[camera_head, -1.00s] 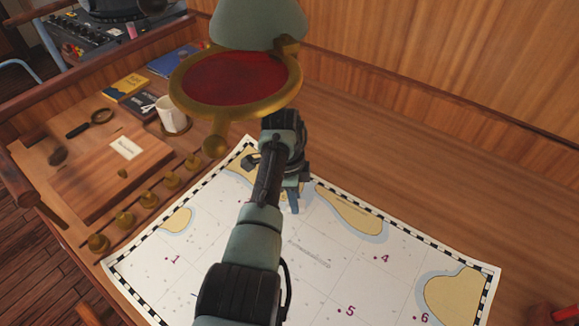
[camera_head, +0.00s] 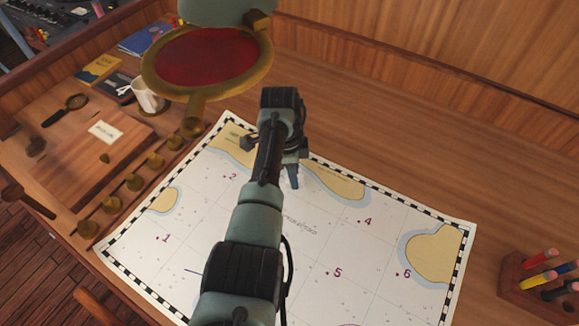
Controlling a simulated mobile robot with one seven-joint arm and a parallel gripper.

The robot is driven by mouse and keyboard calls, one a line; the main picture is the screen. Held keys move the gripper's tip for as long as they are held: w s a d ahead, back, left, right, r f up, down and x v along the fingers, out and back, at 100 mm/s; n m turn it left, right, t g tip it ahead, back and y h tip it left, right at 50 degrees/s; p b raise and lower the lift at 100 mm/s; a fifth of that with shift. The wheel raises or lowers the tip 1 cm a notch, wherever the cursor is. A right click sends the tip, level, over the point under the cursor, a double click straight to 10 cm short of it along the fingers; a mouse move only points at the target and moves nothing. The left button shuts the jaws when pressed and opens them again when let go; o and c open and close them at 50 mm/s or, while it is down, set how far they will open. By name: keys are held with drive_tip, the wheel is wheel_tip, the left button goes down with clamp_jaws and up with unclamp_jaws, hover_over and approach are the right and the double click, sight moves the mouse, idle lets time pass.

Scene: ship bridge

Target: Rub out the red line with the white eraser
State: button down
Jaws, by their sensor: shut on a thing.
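The chart (camera_head: 300,262) lies on the wooden desk, with numbered points and tan land areas. My gripper (camera_head: 293,178) is over its upper middle, beside a tan land area (camera_head: 335,183). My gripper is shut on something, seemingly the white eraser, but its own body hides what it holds. I cannot tell whether it touches the chart. No red line shows clearly; my arm covers a strip of the chart. A short blue line (camera_head: 193,271) shows at the lower left, and part of a purplish arc (camera_head: 348,324) at the bottom edge.
A red disc in a brass frame (camera_head: 208,58) blocks part of the upper view. A pencil holder (camera_head: 515,275) stands at the right. The desk behind the chart is clear.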

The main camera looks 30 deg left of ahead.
drive_tip(key=shift+w+d+p, duration=0.15)
drive_tip(key=shift+d+p, duration=0.25)
drive_tip(key=shift+d, duration=0.4)
drive_tip(key=shift+w+d, duration=0.1)
drive_tip(key=shift+d, duration=0.3)
drive_tip(key=shift+d, duration=0.1)
drive_tip(key=shift+w+d+p, duration=0.2)
drive_tip(key=shift+d, duration=0.4)
drive_tip(key=shift+w+d+p, duration=0.15)
drive_tip(key=shift+d, duration=0.4)
drive_tip(key=shift+w+d, duration=0.25)
drive_tip(key=shift+d, duration=1)
drive_tip(key=shift+d+p, duration=0.1)
drive_tip(key=shift+p, duration=0.2)
